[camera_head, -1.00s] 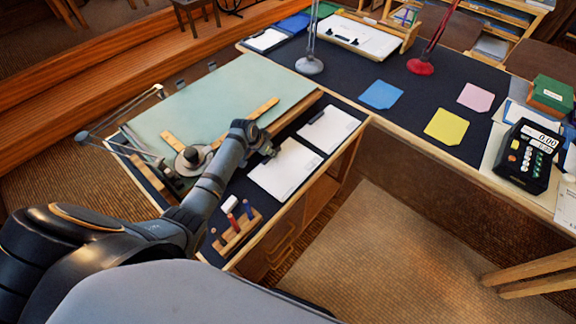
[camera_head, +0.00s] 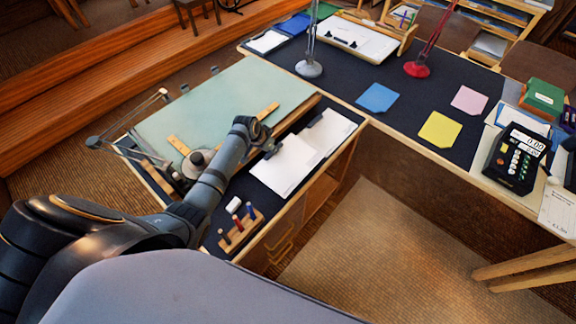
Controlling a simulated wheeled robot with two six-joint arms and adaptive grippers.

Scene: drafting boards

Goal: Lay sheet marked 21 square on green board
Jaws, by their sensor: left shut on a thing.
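The pale green board (camera_head: 225,98) lies tilted on the left desk, with wooden strips on it. My left gripper (camera_head: 269,152) is shut at the upper left edge of a white sheet (camera_head: 284,170), just off the board's near right edge. This sheet seems slightly raised and appears to meet or overlap a second white sheet (camera_head: 330,130) beside it. No number is readable on either sheet, so I cannot tell which is marked 21. My left arm hides part of the board's near edge. My right gripper is not in view.
A round-knobbed drafting arm (camera_head: 197,159) with a wooden ruler (camera_head: 262,113) lies on the board. A pen holder (camera_head: 240,229) stands at the desk's near end. A grey lamp (camera_head: 309,68) stands behind. The board's upper middle is clear.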

